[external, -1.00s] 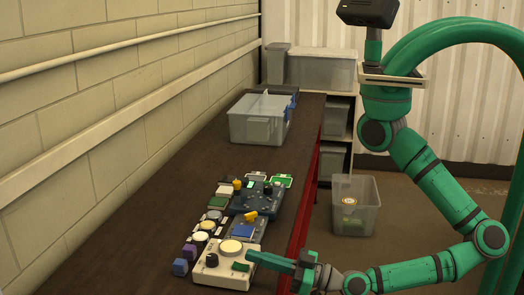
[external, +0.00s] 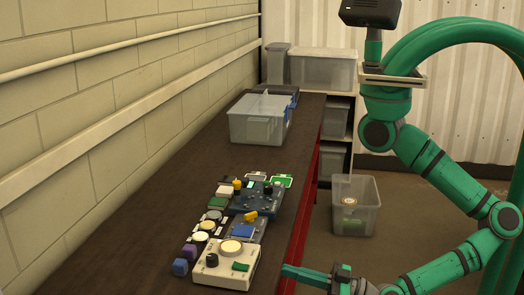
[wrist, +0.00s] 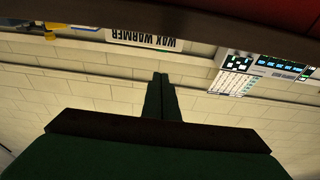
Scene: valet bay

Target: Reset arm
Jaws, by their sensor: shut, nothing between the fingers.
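My gripper (external: 305,275) is green and shut, with nothing between its fingers. In the external view it is at the lower middle, just right of the bench's red front edge and apart from the white control box (external: 228,262) on the bench. In the wrist view my shut fingers (wrist: 160,95) point up the picture toward a pale block wall. My green arm (external: 440,180) is bent, with its elbow at the right edge of the external view.
The dark bench (external: 180,160) holds a blue device (external: 257,197), several round and square pieces, and a clear bin (external: 258,122) farther back. Another clear bin (external: 354,208) stands on the floor. A "WAX WARMER" sign (wrist: 143,38) shows upside down in the wrist view.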

